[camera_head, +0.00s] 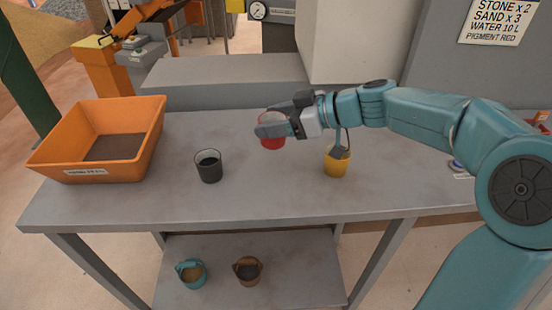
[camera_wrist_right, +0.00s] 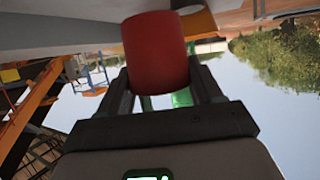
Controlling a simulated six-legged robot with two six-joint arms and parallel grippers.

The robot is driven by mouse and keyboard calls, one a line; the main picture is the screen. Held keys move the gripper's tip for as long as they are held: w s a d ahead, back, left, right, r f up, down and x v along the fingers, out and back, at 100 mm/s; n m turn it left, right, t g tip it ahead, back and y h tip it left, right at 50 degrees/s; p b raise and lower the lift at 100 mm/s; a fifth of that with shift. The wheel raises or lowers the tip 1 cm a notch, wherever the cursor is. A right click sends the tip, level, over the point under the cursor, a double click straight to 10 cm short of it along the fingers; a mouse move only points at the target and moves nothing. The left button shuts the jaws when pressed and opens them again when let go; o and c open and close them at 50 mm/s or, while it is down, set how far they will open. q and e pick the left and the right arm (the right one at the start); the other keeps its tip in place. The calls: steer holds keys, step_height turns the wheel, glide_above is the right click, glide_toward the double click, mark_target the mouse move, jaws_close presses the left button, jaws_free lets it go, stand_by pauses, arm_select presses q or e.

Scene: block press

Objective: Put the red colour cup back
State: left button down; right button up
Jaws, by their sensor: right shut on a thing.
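The red colour cup (camera_head: 271,143) is at the middle of the table in the head view, its lower part showing below the gripper finger. My right gripper (camera_head: 272,129) is shut on it, reaching in from the right. In the right wrist view the red cup (camera_wrist_right: 155,52) sits between the two fingers of the right gripper (camera_wrist_right: 165,90). The cup looks upright; I cannot tell whether its base touches the table. My left gripper is not in view.
A black cup (camera_head: 208,167) stands left of the red cup and a yellow cup (camera_head: 337,164) stands right, below my forearm. An orange bin (camera_head: 140,153) is at the table's left. Two buckets (camera_head: 191,272) (camera_head: 247,271) are on the lower shelf. The table (camera_head: 270,190) is clear in front.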

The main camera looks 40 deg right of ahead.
step_height(320, 180, down, 9)
steer(key=shift+f+b, duration=0.2)
steer(key=shift+b, duration=0.3)
steer(key=shift+s+r, duration=0.1)
steer(key=shift+f+b, duration=0.2)
steer(key=shift+b, duration=0.1)
steer(key=o, duration=1.3)
